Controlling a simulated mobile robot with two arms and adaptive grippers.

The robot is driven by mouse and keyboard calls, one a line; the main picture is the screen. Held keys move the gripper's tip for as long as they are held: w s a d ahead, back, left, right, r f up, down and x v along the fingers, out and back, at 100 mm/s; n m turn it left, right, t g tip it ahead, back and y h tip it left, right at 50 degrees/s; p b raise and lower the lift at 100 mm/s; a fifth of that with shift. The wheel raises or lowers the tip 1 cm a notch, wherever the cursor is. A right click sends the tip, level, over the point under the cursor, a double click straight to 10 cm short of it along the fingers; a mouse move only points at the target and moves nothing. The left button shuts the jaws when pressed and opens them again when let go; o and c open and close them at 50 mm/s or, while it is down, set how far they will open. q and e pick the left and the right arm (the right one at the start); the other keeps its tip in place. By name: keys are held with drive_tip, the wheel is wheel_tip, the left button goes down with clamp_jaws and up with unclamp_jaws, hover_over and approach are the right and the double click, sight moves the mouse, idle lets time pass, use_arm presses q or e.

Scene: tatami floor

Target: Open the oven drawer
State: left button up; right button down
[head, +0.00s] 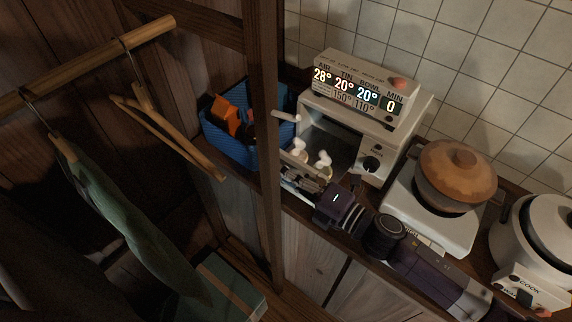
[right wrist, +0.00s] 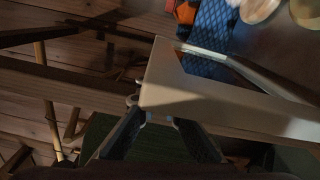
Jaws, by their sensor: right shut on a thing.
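The small white oven (head: 372,143) stands on the counter against the tiled wall, with a lit display on top and a black dial at its right. Its front is open and the dark inside shows. Its pale-framed door (right wrist: 205,90) crosses the right wrist view; in the head view my gripper and arm hide much of it. My right gripper (head: 305,181) is at the oven's front. In the right wrist view my right gripper (right wrist: 154,114) is shut on the door's near edge, at a corner. My left gripper is not in view.
A blue basket (head: 229,143) with orange things stands left of the oven, behind a wooden post (head: 268,180). A lidded pot (head: 455,178) on a white stove and a rice cooker (head: 535,235) stand at the right. Clothes hang on a rail (head: 90,62) at the left.

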drive_tip(key=shift+d, duration=0.1)
drive_tip(key=c, duration=2.1)
unclamp_jaws()
drive_tip(key=shift+w, duration=0.15)
drive_tip(key=shift+d, duration=0.1)
drive_tip(key=v, duration=1.2)
